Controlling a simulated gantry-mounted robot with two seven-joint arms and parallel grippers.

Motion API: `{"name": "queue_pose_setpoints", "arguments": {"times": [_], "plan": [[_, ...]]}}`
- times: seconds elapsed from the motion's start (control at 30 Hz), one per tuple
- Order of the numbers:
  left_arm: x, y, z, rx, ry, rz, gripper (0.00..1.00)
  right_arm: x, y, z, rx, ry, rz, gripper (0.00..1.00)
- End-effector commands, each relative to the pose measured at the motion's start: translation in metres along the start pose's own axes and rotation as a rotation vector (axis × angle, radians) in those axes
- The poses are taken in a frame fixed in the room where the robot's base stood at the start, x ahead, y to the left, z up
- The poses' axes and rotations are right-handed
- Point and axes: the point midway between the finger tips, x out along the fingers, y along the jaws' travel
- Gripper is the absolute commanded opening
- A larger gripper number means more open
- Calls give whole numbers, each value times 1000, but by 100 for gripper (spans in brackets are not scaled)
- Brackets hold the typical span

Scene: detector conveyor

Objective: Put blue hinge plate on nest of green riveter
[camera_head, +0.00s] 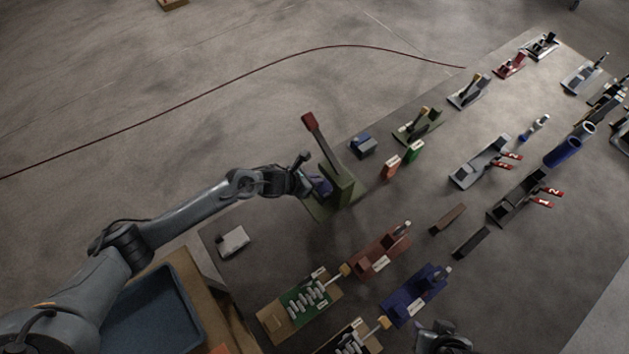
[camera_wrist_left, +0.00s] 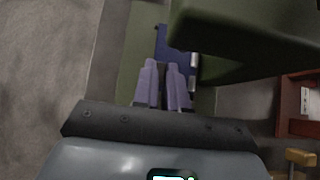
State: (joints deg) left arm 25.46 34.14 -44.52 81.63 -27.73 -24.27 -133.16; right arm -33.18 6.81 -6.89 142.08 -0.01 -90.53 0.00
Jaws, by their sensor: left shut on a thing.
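The green riveter (camera_head: 341,186) stands on the near-left edge of the long table, with a raised lever ending in a red handle. Its green body also fills the upper right of the left wrist view (camera_wrist_left: 235,40). My left gripper (camera_head: 318,186) is at the riveter's base, on the left side of its body. Its purple fingers (camera_wrist_left: 165,72) are shut on the blue hinge plate (camera_wrist_left: 171,40), which lies over the green base beside the body. The fingers hide part of the plate, and whether it rests flat on the nest cannot be told.
A blue tray (camera_head: 187,290) stands at lower left and a white block (camera_head: 233,241) lies nearby. A brown fixture (camera_head: 380,250) and blue fixture (camera_head: 415,294) are nearer. Part of my right gripper (camera_head: 442,337) shows at the bottom edge. Several other fixtures stand rightward.

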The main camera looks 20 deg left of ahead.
Motion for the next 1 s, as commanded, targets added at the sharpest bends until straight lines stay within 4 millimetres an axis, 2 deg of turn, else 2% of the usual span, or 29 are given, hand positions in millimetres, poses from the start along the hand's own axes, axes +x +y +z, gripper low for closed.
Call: {"name": "queue_pose_setpoints", "arguments": {"times": [0.17,0.57,0.6,0.77,1.0], "plan": [[11,0,-10,-1,-3,0,0,-2,0,-1,3,1,-2,43],[14,0,-13,1,-4,1,0,2,-1,0,3,1,-2,43],[14,0,-14,1,-2,1,14,2,-1,1,2,0,-2,43],[13,0,-13,0,-2,0,38,1,0,1,0,-2,0,43],[13,0,-13,0,-2,0,38,1,1,1,-5,-2,4,43]]}}
